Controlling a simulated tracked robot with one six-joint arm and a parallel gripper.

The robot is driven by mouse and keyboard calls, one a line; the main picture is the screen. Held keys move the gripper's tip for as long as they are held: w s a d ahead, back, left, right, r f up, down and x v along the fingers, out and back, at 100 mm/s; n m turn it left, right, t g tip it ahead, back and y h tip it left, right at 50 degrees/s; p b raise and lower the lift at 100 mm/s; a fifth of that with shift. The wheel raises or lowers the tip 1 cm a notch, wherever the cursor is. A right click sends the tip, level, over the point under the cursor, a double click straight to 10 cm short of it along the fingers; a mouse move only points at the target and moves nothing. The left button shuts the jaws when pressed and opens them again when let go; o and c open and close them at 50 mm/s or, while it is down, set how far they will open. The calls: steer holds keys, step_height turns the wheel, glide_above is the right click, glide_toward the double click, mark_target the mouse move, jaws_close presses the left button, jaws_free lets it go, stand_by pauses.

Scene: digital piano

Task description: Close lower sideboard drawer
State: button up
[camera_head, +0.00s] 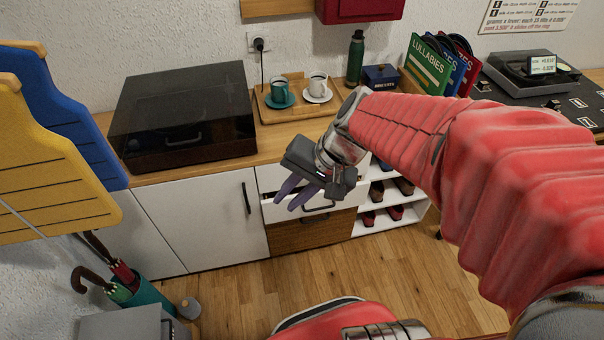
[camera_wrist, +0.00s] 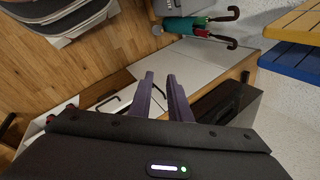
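The lower sideboard drawer (camera_head: 285,213) is white with a dark bar handle (camera_head: 318,209). In the head view it stands out from the cabinet, with a dark gap behind its front at the left. My gripper (camera_head: 292,198) is over this drawer's front, its purple fingers pointing down and left. The fingers are apart with nothing seen between them; whether they touch the drawer I cannot tell. The wrist view shows both fingers (camera_wrist: 163,88) parted beside a white front with a handle (camera_wrist: 108,100). My wrist hides part of the upper drawer (camera_head: 272,177).
A brown woven-looking front (camera_head: 300,236) is below the drawer. A white cabinet door (camera_head: 205,222) is to the left, and an open shoe rack (camera_head: 390,220) to the right. A turntable (camera_head: 185,115) and a cup tray (camera_head: 262,112) are on top. The wooden floor (camera_head: 250,290) in front is clear.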

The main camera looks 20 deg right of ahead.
steer(key=s+d+r+n+t+h, duration=0.2)
steer(key=s+r+n+h, duration=0.3)
steer(key=s+r+n, duration=0.1)
steer(key=shift+d+r+n+t, duration=0.35)
steer(key=shift+r+n, duration=0.15)
steer(key=shift+r, duration=0.15)
steer(key=shift+s+a, duration=0.1)
